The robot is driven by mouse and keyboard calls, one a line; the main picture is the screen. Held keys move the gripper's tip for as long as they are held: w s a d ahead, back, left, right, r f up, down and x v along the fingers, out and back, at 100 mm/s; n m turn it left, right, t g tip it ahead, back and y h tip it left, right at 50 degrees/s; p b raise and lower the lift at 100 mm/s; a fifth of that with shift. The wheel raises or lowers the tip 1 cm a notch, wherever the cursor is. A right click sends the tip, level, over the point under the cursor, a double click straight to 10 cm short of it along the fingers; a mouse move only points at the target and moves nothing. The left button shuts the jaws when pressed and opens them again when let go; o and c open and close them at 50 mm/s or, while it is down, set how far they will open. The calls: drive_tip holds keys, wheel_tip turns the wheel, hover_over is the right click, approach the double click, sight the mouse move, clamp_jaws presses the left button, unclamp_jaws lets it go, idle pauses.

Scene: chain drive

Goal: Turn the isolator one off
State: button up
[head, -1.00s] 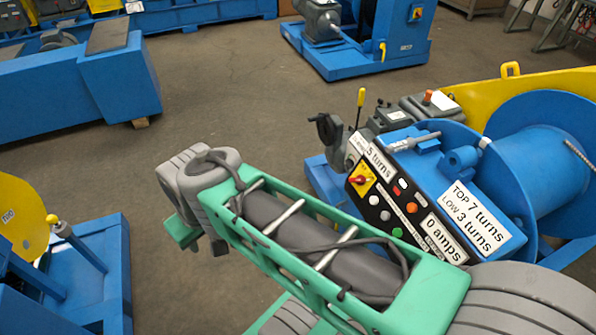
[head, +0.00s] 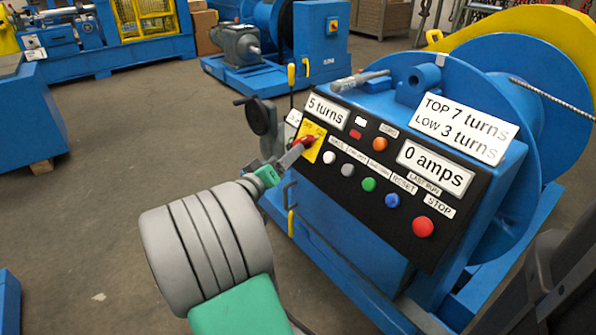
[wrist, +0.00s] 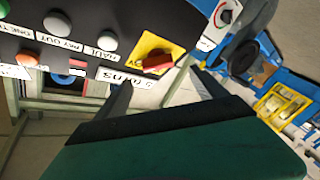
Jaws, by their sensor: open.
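A red rotary isolator knob on a yellow plate (head: 313,141) sits at the upper left of the black control panel; it also shows in the wrist view (wrist: 155,63). Its handle lies nearly level in the wrist view, and its label cannot be read. My gripper (head: 288,158) reaches in from the lower left, its tips at the knob in the head view. In the wrist view my open fingers (wrist: 163,93) point toward the plate, one either side of the knob's line. I cannot tell whether they touch it.
The panel (head: 345,190) also carries several coloured buttons, a red stop button (head: 423,227) and "5 turns" and "0 amps" displays. A second red-and-white rotary switch (wrist: 228,13) shows at the wrist view's top. The blue winch drum (head: 500,110) stands behind.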

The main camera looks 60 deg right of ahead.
sight(300, 141)
drive_tip(key=d+b, duration=0.1)
drive_tip(key=d, duration=0.7)
drive_tip(key=shift+s, duration=0.3)
drive_tip(key=shift+r, duration=0.1)
drive_tip(key=shift+c, duration=0.4)
drive_tip(key=shift+a, duration=0.1)
drive_tip(key=c, duration=1.3)
drive_tip(key=shift+r, duration=0.1)
